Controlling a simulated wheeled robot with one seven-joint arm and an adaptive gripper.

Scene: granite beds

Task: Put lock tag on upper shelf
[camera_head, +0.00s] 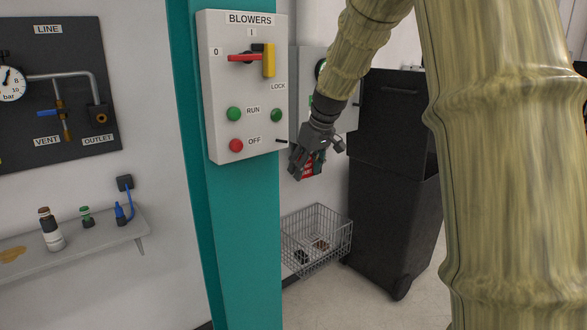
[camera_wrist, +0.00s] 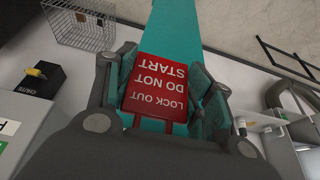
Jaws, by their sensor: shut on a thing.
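The red lock tag (camera_wrist: 157,92) reads "LOCK OUT DO NOT START" and sits between the fingers of my gripper (camera_wrist: 165,80) in the wrist view. My gripper (camera_head: 306,158) is shut on it. In the head view only part of the red tag (camera_head: 309,173) shows below the fingers, just right of the blowers panel. A grey wall shelf (camera_head: 100,242) at the left holds a white bottle, a small green item and a blue item with a cord. Only this one shelf shows clearly in the head view, so I cannot tell if it is the upper one.
The blowers panel (camera_head: 243,90) on a teal column (camera_head: 248,230) stands between my gripper and the shelf. A wire basket (camera_head: 317,240) and a black bin (camera_head: 392,200) are below and right. A dark gauge panel (camera_head: 60,100) hangs above the shelf.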

